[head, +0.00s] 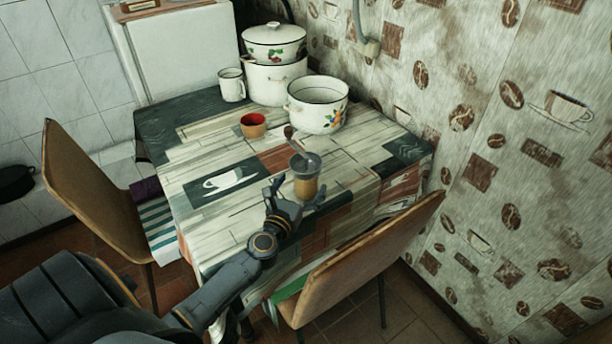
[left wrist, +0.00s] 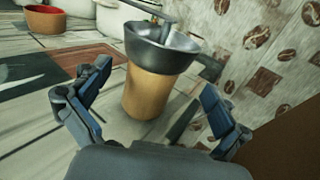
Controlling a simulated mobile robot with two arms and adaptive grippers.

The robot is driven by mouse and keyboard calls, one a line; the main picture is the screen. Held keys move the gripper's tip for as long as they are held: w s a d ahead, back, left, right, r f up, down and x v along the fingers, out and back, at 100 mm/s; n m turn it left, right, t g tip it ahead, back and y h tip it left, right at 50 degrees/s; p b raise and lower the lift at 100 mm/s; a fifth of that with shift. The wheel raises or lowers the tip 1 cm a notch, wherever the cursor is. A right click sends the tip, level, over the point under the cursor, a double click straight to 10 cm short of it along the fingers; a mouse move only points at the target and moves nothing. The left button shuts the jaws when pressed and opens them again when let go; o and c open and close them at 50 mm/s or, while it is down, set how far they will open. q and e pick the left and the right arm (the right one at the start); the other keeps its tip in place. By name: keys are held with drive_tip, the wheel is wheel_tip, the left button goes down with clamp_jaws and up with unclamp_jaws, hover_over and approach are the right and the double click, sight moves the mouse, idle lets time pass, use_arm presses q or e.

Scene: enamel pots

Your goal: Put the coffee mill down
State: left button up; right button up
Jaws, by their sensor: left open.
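The coffee mill (head: 305,182) stands upright on the patterned tablecloth of the table (head: 215,220), near its front right part. It has a tan wooden body, a grey metal bowl top and a crank with a dark knob. My left gripper (head: 297,202) is open just in front of it. In the left wrist view the mill (left wrist: 155,95) stands between the spread fingers of the left gripper (left wrist: 165,105), with visible gaps at both sides. The mill's base appears to rest on the cloth. My right gripper is in neither view.
A red-lined cup (head: 253,126) stands behind the mill to the left. A white floral pot (head: 317,106), a lidded pot stack (head: 275,80) and a white mug (head: 231,86) stand at the back. Chairs stand at the left (head: 90,190) and front right (head: 360,255). The table's left part is clear.

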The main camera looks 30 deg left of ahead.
use_arm(q)
drive_tip(key=w, duration=0.1)
drive_tip(key=w+a, duration=0.1)
drive_tip(key=w, duration=0.2)
drive_tip(key=shift+w+a, duration=0.3)
drive_tip(key=c, duration=1.6)
drive_tip(key=shift+r, duration=0.15)
drive_tip(key=shift+c, duration=1.2)
drive_tip(key=shift+r, duration=0.1)
